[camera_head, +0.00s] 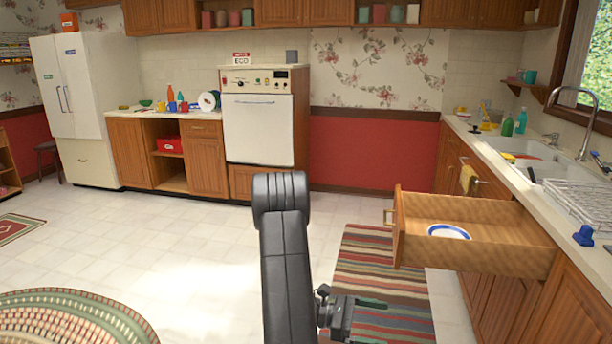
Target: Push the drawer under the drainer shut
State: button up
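The wooden drawer (487,207) under the drainer is pulled far out from the right-hand counter, toward the left. Its front panel with a handle (388,217) faces left. A white plate with a blue rim (448,231) lies inside it. The wire drainer (580,197) stands on the counter above the drawer. My gripper (345,316) is low at the bottom middle, left of and below the drawer front, apart from it. It is dark and partly cut off by the lower edge, so its opening is unclear.
A striped rug (385,265) lies on the floor left of the drawer. A towel (467,178) hangs at the cabinet just beyond it. A blue object (584,236) sits at the counter edge by the drainer. Pale floor (190,260) is clear to the left.

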aim_at(507, 240)
jog(key=z, duration=1.45)
